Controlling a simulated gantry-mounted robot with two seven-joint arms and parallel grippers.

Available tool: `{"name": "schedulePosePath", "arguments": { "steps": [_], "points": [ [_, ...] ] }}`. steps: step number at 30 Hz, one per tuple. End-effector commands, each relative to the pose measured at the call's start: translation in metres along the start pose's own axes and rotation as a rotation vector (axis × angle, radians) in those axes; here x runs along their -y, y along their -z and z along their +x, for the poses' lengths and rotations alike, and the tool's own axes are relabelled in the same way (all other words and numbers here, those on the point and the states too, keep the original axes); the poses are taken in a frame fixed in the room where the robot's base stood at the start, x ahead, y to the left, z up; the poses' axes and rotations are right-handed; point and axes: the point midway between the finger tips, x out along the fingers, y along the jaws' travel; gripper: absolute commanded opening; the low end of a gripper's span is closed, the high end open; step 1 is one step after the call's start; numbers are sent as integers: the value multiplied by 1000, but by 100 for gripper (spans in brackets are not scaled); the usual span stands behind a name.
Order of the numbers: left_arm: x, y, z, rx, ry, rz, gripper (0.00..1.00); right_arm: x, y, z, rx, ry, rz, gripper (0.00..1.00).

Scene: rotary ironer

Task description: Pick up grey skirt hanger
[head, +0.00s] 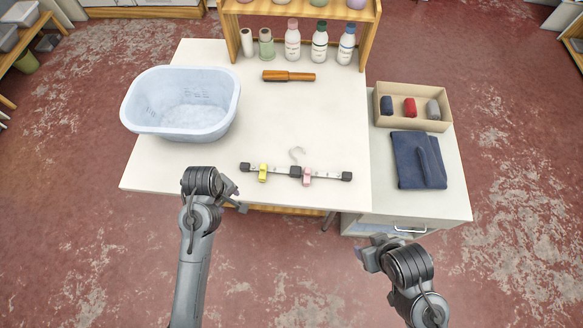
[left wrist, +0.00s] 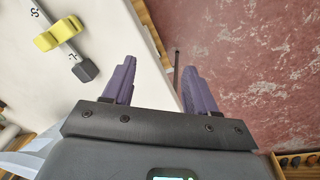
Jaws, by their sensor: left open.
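The skirt hanger (head: 325,174) lies flat near the front edge of the white table (head: 345,195). It has a pale marked bar with dark end blocks, a dark centre block, a wire hook, a yellow clip (head: 263,172) and a pink clip (head: 307,177). In the left wrist view its bar (left wrist: 66,48), yellow clip (left wrist: 58,33) and one dark end show at upper left. My left gripper (head: 241,196) is open and empty at the table's front edge, apart from the hanger's left end. My right gripper (head: 372,250) is by the side cabinet's front; its jaws are unclear.
A pale blue basin (head: 182,73) stands on the table's left. An orange-brown brush (head: 288,76) and a shelf with several bottles (head: 320,43) are at the back. The side cabinet holds a box (head: 442,97) of rolled cloths and folded navy cloth (head: 412,165). The table centre is clear.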

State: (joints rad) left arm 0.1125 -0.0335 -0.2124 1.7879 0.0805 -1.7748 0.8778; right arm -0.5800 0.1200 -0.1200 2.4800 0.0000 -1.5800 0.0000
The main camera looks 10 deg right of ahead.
Motion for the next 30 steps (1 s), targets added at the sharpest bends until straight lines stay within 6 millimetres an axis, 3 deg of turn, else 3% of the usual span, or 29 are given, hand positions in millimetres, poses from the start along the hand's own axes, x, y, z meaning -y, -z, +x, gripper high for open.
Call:
{"name": "schedulePosePath", "arguments": {
  "steps": [1,6,12,20,30],
  "points": [
    [-21,9,-5,8,6,-66,57,0,0,0,0,0,0,57],
    [-71,27,-22,28,51,-284,57,0,0,0,0,0,0,57],
    [-111,41,-44,27,100,-473,57,0,0,0,0,0,0,57],
    [-132,47,-56,18,132,-592,57,0,0,0,0,0,0,57],
    [-128,46,-11,18,138,-607,57,0,0,0,0,0,0,57]
  ]
}}
